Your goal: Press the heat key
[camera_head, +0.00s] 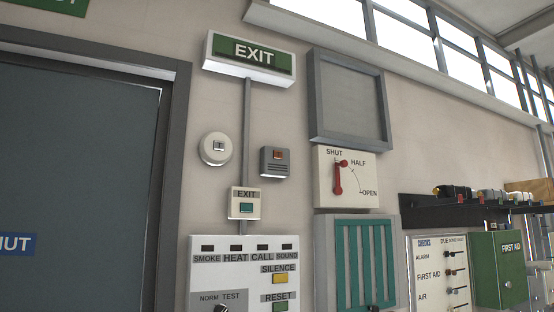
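A white wall panel (203,275) stands at the bottom centre, cut off by the lower picture edge. Its top row has small dark windows over the words SMOKE, HEAT, CALL and SOUND. The dark window over HEAT (235,247) is second from the left and looks unlit. No separate key marked heat shows in the visible part. The panel also has a yellow SILENCE key (280,279), a green RESET key (280,307) and a dark NORM/TEST knob (221,308). Neither of my grippers is in view.
Above the panel are a small EXIT box (244,204), a round white device (215,148) and a grey box (275,162). A red SHUT/HALF/OPEN lever (338,178) is to the right. A dark shelf (460,211) juts out farther right. A dark door (75,180) fills the left.

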